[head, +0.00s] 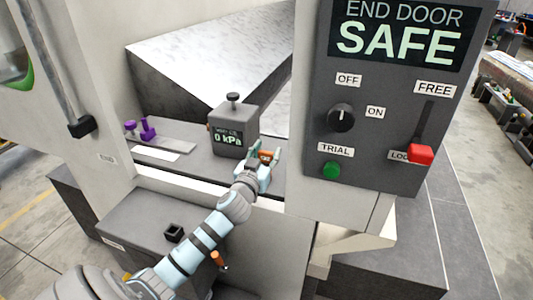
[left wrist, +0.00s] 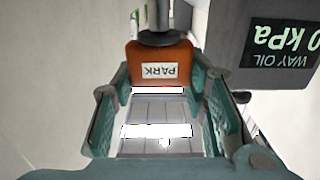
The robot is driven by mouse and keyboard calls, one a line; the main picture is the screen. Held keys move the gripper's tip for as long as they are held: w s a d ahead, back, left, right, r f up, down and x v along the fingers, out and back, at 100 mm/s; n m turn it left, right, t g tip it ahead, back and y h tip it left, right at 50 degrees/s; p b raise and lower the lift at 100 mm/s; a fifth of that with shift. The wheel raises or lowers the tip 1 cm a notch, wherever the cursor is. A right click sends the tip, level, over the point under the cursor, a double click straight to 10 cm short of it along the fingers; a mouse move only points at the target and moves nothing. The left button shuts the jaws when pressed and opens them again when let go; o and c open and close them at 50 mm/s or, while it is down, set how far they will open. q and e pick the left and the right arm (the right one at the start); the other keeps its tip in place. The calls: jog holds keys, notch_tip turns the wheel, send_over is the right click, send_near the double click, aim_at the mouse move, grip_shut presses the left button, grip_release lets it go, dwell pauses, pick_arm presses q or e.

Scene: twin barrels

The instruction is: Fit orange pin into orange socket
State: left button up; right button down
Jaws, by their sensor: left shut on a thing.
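My left gripper (head: 264,158) is shut on the orange pin (head: 266,155), in front of the dark gauge box. In the left wrist view the gripper (left wrist: 160,85) has a finger against each side of the pin's orange block (left wrist: 143,52). This block carries a "PARK" label, and a grey shaft with a collar runs from it to the top edge, where its end is cut off. Small orange parts show low in the head view, one on the front panel (head: 217,258) beside my arm; I cannot tell whether either is the orange socket. My right gripper is not in view.
The gauge box (head: 235,130) reading 0 kPa stands close behind the gripper. Purple parts (head: 148,129) sit on a grey plate to the left. A black square holder (head: 173,232) is on the lower ledge. A control panel (head: 385,170) with a red lever stands at right.

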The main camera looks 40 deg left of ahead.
aim_at(266, 162)
pick_arm(q)
jog(key=shift+f+b, duration=1.35)
jog(key=shift+f, duration=0.15)
jog(key=o, duration=1.3)
jog(key=shift+c, duration=0.2)
jog(key=v, duration=1.2)
